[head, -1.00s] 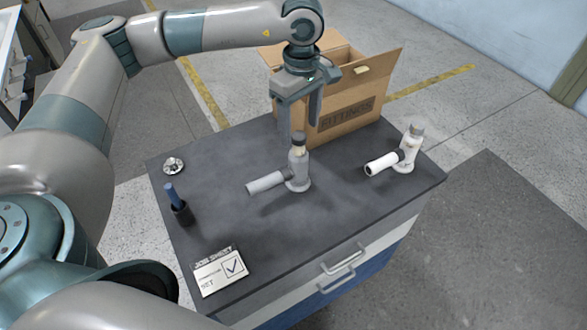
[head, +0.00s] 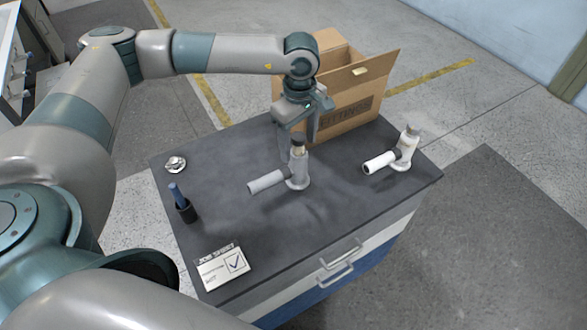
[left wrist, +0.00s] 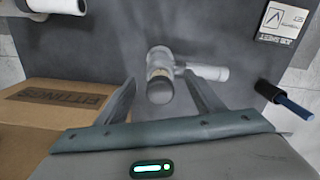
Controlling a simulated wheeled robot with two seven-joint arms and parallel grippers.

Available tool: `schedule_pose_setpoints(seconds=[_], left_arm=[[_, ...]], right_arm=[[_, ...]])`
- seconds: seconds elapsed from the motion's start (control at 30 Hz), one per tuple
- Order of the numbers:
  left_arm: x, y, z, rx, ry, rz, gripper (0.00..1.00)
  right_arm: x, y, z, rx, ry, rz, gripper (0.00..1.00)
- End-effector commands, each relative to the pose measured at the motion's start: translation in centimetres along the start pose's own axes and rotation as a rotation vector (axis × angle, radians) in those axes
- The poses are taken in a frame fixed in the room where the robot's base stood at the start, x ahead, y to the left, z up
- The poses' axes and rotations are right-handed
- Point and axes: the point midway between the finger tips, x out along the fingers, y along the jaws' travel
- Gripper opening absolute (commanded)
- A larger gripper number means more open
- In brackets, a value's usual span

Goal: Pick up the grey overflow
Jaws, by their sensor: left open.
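The grey overflow (head: 270,181) stands on the dark cabinet top, its neck upright and its side pipe pointing left in the head view. In the left wrist view the overflow (left wrist: 160,65) lies ahead of and between my finger tips. My left gripper (head: 298,140) is open and points down, its fingers around or just over the overflow's dark-capped neck. I cannot tell whether they touch it. A similar white overflow (head: 382,163) stands to the right; part of it shows at the top left of the left wrist view (left wrist: 55,5). My right gripper is out of view.
An open cardboard fittings box (head: 345,117) stands close behind my left gripper. A silver metal part (head: 175,164), a dark cup with a blue-handled tool (head: 187,210) and a job sheet sign (head: 222,268) are on the left of the cabinet top (head: 330,225). Its front middle is clear.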

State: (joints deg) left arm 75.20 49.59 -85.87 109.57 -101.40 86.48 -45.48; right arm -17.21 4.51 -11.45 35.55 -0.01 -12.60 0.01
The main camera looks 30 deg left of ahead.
Motion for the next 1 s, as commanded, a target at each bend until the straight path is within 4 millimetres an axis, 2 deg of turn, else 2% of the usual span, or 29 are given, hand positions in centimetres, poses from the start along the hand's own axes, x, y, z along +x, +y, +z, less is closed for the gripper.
schedule_pose_setpoints(seconds=[0.03,0.1,0.3,0.77,0.8,0.83,1.0], left_arm=[[0.1,-0.1,0.0,0.0,0.0,-0.003,0.62],[1.0,-0.1,-0.1,-0.001,0.0,-0.003,0.62],[2.8,-0.1,-0.1,-0.002,0.001,-0.001,0.62],[3.0,0.0,-0.1,-0.001,0.0,0.001,0.62],[3.0,0.0,-0.1,-0.001,0.0,0.0,0.59],[3.0,0.0,-0.1,-0.001,0.0,0.0,0.52],[3.0,0.0,-0.1,-0.001,0.0,0.001,0.12]], right_arm=[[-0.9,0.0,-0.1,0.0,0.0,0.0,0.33],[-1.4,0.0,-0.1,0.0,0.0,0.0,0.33],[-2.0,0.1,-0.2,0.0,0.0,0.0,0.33],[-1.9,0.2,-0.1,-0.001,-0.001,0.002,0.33],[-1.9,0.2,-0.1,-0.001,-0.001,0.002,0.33],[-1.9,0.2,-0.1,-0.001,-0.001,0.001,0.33],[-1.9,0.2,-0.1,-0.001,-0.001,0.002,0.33]])
